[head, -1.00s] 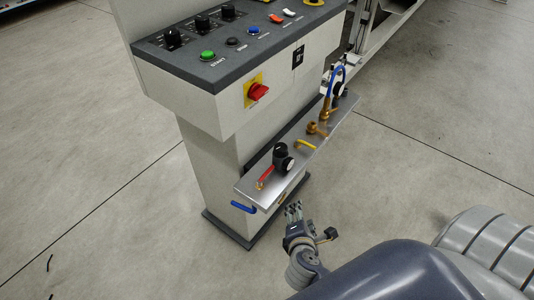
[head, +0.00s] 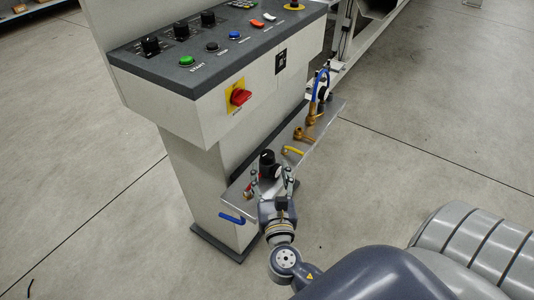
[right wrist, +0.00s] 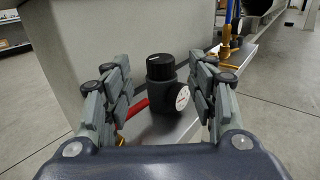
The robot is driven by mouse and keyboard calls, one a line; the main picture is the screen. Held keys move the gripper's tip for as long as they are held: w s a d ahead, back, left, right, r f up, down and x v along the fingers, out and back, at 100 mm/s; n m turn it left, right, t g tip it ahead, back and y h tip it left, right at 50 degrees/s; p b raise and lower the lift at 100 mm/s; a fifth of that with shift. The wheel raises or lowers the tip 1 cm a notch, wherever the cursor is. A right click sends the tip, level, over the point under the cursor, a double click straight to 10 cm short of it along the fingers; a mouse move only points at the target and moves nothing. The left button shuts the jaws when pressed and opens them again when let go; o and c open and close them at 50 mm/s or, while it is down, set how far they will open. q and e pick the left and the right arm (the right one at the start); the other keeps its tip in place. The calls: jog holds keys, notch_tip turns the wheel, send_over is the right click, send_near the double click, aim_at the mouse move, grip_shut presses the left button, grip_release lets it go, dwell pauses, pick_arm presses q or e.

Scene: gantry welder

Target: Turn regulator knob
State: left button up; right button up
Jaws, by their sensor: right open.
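The regulator has a black round knob (head: 267,158) on top of a black body and stands on the metal shelf (head: 327,118) of the machine. In the right wrist view the knob (right wrist: 160,66) is upright, with a white-faced gauge (right wrist: 182,97) at its right side. My right gripper (head: 272,174) is open in front of the regulator. In the right wrist view its fingers (right wrist: 163,88) stand left and right of the regulator, apart from it, with nothing between them touched. My left gripper is not in view.
A red handle (right wrist: 137,108) lies left of the regulator. A blue handle (head: 232,218), a yellow handle (head: 293,151), brass fittings (head: 304,136) and a blue hose (head: 316,85) are along the shelf. The control panel (head: 220,50) overhangs behind. Open floor lies to the right.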

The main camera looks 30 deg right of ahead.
aim_at(268, 159)
jog(key=x, duration=0.7)
jog(key=shift+w+d, duration=0.15)
jog(key=shift+w, duration=0.15)
jog(key=c, duration=1.1)
